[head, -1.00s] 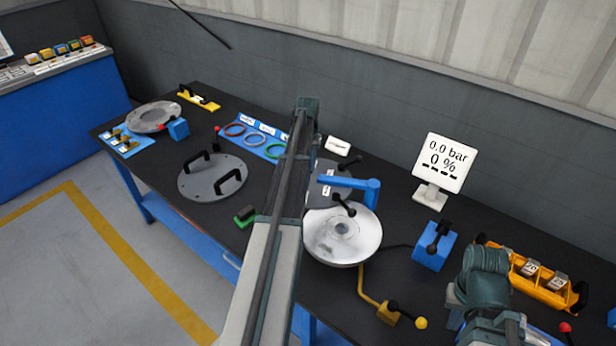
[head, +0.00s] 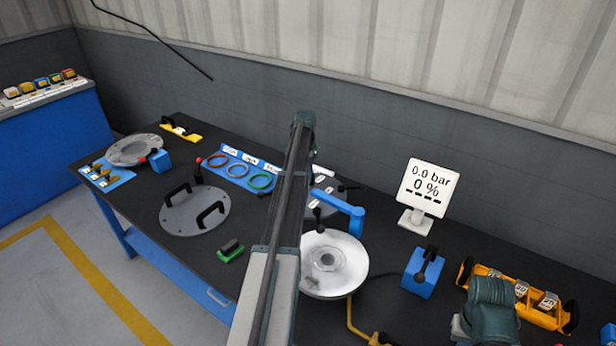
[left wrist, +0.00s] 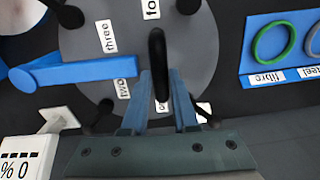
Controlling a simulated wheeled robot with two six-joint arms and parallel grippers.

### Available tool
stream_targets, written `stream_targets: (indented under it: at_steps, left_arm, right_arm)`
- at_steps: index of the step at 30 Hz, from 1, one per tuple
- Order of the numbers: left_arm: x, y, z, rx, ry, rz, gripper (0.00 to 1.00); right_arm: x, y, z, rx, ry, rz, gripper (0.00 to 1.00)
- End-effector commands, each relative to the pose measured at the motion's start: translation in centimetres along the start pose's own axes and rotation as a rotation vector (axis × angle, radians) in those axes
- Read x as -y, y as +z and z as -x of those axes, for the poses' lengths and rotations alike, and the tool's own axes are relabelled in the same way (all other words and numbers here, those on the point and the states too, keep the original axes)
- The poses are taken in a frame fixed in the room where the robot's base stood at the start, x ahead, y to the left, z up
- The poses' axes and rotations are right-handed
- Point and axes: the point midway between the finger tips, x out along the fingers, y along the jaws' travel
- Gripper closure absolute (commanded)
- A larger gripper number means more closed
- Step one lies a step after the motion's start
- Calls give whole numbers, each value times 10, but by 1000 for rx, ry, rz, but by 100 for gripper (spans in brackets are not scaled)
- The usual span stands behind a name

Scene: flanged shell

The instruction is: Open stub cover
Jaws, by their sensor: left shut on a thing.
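The stub cover is a round grey plate (left wrist: 200,70) with number labels and dark clamp knobs around it. In the left wrist view a black bar handle (left wrist: 157,50) stands on it, between the blue fingers of my left gripper (left wrist: 160,88), which is shut on it. A blue swing arm (left wrist: 85,72) reaches over the plate's edge. In the head view my left arm hides most of the cover; a part of the blue swing arm (head: 340,203) shows to its right.
A round shiny flange (head: 345,275) is in front of the cover. A loose grey plate with two handles (head: 180,215) lies left, near coloured rings on a blue board (head: 230,172). A pressure screen (head: 427,188), blue block (head: 423,272) and yellow tray (head: 520,300) are right.

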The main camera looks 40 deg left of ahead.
Motion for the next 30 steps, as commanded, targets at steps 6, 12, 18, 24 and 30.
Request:
stream_targets:
  at_steps: [6, 12, 18, 24, 30]
  left_arm:
    - [2, 0, 0, -1, -2, -3, 100]
    - [2, 0, 0, -1, -2, -3, 69]
    - [1, 0, 0, -1, -1, -2, 43]
    - [1, 0, 0, 0, 0, -2, 43]
    - [0, 0, 5, 0, 0, -2, 43]
  right_arm:
    - [0, 0, 0, 0, 0, 0, 100]
    - [0, 0, 0, 0, 0, 0, 100]
    - [0, 0, 0, 0, 0, 0, 100]
    - [0, 0, 0, 0, 0, 0, 100]
    - [0, 0, 5, 0, 0, 0, 100]
